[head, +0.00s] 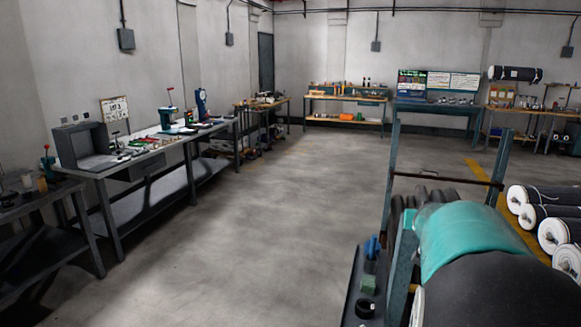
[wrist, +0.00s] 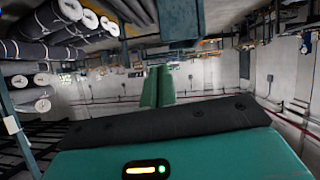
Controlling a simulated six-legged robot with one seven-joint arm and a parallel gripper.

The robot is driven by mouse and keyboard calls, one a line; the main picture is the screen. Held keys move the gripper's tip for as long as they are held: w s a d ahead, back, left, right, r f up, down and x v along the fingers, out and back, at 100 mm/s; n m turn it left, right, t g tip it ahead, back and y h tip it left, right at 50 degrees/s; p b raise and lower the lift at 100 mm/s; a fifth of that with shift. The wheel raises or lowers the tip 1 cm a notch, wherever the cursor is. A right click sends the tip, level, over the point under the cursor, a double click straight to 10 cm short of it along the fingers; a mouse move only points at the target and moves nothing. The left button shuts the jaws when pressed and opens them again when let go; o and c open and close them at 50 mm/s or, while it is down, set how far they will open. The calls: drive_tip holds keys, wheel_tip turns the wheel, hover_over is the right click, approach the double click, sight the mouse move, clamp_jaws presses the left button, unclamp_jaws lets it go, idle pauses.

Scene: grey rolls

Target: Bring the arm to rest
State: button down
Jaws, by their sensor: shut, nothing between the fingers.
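My gripper (wrist: 157,72) shows in the wrist view as two green fingers side by side, closed together with nothing between them. Below them in that view lies the black and teal body of my wrist, with a small lit indicator. The wrist view shows the room upside down, and the fingers point away from the camera over open space, touching nothing I can see. No part of my arm can be made out in the head view, so its overall pose is hidden.
More rolls (head: 545,213) lie beyond. A long workbench (head: 150,150) lines the left wall. The middle floor (head: 260,220) is clear.

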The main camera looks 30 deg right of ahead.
drive_tip(key=s+a+f+n+y, duration=0.1)
drive_tip(key=s+a+n+y, duration=0.15)
drive_tip(key=a, duration=1.55)
drive_tip(key=s+a+f+n+y, duration=0.1)
drive_tip(key=s+a+n+y, duration=0.2)
drive_tip(key=a, duration=1.4)
drive_tip(key=s+a+f+n+g+y, duration=0.1)
drive_tip(key=s+a+n+y, duration=0.1)
drive_tip(key=s+a, duration=0.2)
drive_tip(key=s+a+f+n+g+y, duration=0.1)
drive_tip(key=s+a+f+y, duration=0.1)
drive_tip(key=a, duration=0.6)
drive_tip(key=shift+s+f+n, duration=0.3)
drive_tip(key=shift+s+n, duration=0.05)
drive_tip(key=shift+s, duration=0.5)
